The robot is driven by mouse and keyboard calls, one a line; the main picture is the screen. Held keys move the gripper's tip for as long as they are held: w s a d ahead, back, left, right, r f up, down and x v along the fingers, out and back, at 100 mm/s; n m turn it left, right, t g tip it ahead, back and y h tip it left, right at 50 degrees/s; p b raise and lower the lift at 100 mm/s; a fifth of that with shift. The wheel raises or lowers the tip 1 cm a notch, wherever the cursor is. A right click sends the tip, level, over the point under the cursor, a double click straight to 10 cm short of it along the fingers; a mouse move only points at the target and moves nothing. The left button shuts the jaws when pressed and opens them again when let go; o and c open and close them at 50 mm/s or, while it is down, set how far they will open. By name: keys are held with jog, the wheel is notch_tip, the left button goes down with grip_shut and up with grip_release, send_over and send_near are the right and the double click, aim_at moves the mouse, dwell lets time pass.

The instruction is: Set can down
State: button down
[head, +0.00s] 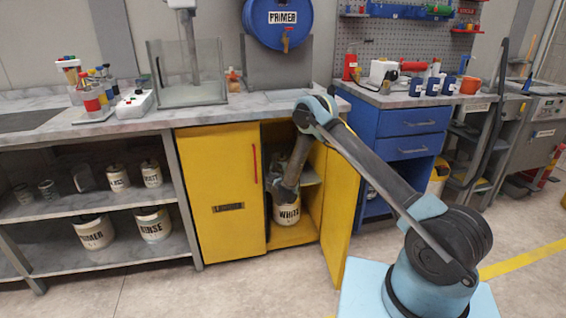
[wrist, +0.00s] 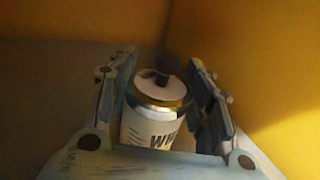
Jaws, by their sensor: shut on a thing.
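The can (head: 288,214), white with a dark "WHITE" label, is low inside the yellow cabinet, just above or on its floor; I cannot tell whether it touches. My gripper (head: 284,194) reaches down into the cabinet and is shut on the can. In the wrist view the can (wrist: 152,115) stands between the two fingers of my gripper (wrist: 160,100), with its metal rim and white lid with a dark knob showing. The can looks upright. Its lower part is hidden in the wrist view.
The cabinet's left door (head: 218,190) is closed and its right door (head: 340,205) stands open beside my arm. A shelf (head: 312,172) lies inside the cabinet, above the can's level. Bare yellow cabinet floor (head: 290,237) shows in front of the can.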

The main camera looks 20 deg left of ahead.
jog(key=shift+f, duration=0.35)
jog(key=shift+f, duration=0.1)
jog(key=c, duration=0.7)
grip_release()
